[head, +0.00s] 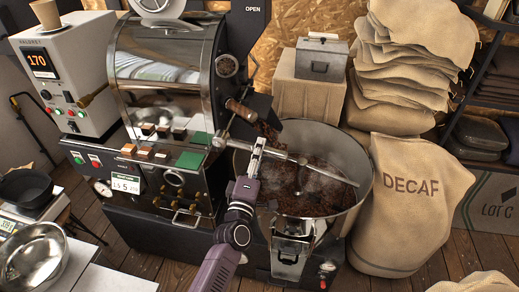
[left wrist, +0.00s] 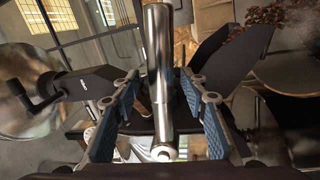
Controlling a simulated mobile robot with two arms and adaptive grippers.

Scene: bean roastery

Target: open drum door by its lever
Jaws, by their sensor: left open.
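The roaster drum (head: 160,62) has a dark front face with a round glass port (head: 227,66). A wooden-handled lever (head: 240,109) sticks out from that face, above the cooling tray. My left gripper (head: 260,146) is just below and right of this handle, its fingers small and hard to make out in the head view. In the left wrist view, my left gripper (left wrist: 160,100) is open, with blue pads either side of a shiny metal bar (left wrist: 158,60). I cannot tell whether the pads touch it, or whether it is the lever. The door's edges are unclear. My right gripper is out of view.
The round cooling tray (head: 367,185) holds brown beans and a stirring arm (head: 325,174). A black chute (head: 258,106) sits beside the drum face. The control box (head: 75,60) stands left, a DECAF sack (head: 410,215) right, a steel bowl (head: 35,255) lower left.

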